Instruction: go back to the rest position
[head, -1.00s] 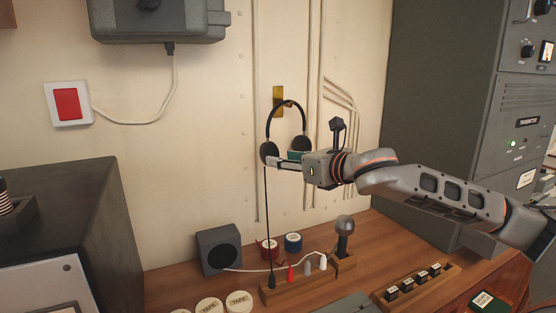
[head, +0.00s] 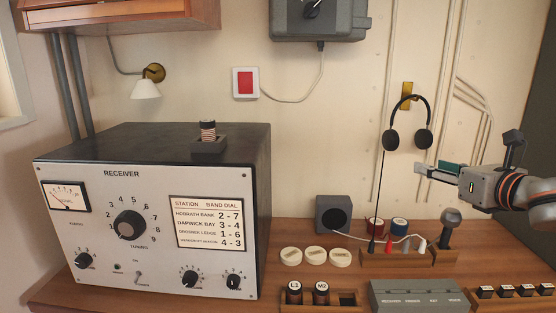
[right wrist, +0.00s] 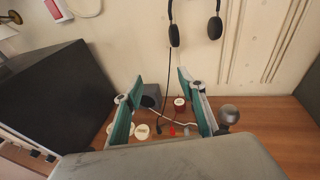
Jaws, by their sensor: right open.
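My right gripper (head: 436,172) reaches in from the right of the head view, in the air over the desk. Its jaws are open and empty; in the right wrist view the two green-padded fingers (right wrist: 162,98) stand apart with nothing between them. The headset (head: 409,122) hangs on a brass wall hook (head: 407,92), just up and left of the gripper and apart from it. The headset also shows at the top of the right wrist view (right wrist: 174,36). My left gripper is in neither view.
The receiver (head: 150,220) fills the left of the desk. A lamp (head: 147,88) is on the wall.

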